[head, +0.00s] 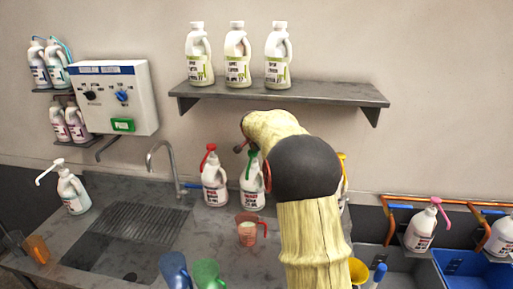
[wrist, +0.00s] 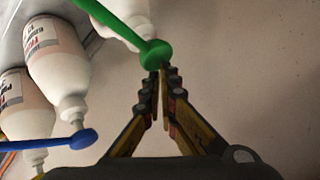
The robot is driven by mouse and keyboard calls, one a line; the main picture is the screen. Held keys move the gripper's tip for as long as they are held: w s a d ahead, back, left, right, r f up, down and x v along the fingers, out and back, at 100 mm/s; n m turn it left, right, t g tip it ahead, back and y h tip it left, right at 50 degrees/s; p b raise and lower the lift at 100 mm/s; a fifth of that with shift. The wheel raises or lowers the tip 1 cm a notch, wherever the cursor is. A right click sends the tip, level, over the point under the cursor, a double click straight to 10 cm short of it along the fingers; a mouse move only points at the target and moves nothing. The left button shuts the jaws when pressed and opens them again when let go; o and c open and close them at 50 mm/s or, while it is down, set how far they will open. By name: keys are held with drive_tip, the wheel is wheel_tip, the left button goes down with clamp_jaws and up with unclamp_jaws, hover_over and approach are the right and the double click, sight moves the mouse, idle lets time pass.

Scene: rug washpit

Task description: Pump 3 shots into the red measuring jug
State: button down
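The red measuring jug (head: 247,232) stands upright on the grey counter, in front of the pump bottles. A pale patch shows on it; I cannot tell if that is liquid. Behind it stand a white bottle with a red pump (head: 214,180) and a white bottle with a green pump (head: 252,188). In the wrist view my gripper (wrist: 161,72) has its fingers together, tips at the green pump head (wrist: 156,54). Nothing shows between them; I cannot tell if they touch the head. In the head view my arm hides the gripper's fingers.
A blue-pump bottle (wrist: 62,70) shows in the wrist view. A faucet (head: 164,163) and sink (head: 112,258) are left. Blue (head: 174,270) and green (head: 207,274) jugs stand at the front. A shelf (head: 330,94) with white bottles hangs above.

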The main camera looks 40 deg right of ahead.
drive_tip(key=shift+f, duration=0.35)
drive_tip(key=shift+r, duration=0.75)
drive_tip(key=shift+r+p, duration=1.15)
drive_tip(key=shift+r, duration=2)
